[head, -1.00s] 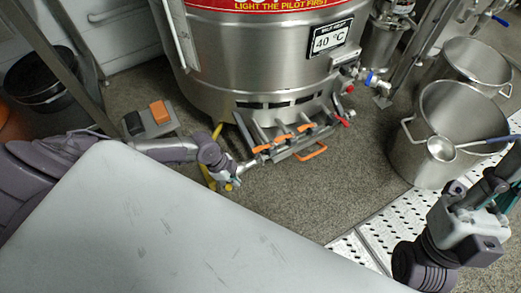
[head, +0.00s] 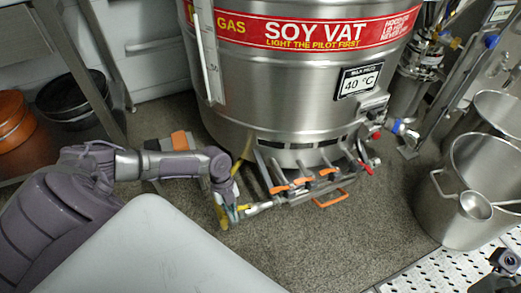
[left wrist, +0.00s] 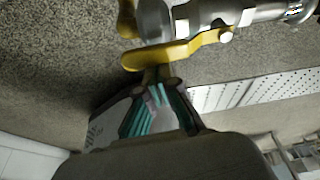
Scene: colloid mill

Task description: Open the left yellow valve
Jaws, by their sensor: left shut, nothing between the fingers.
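The yellow valve lever (left wrist: 178,52) shows large in the left wrist view, lying along the metal valve body and pipe (left wrist: 225,14). In the head view the valve's metal fitting (head: 262,207) sits at the lower left of the vat's burner rack. My left gripper (head: 233,214) is at this fitting, partly covering the valve. In the left wrist view my left gripper (left wrist: 158,76) is shut, with its fingertips right at the lever's underside; no gap is clear, and nothing is held between them. Only a cut-off piece of my right arm shows at the bottom right of the head view.
The steel soy vat (head: 300,95) stands behind the valve. Steel pots (head: 478,165) stand at right. The floor in front is clear.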

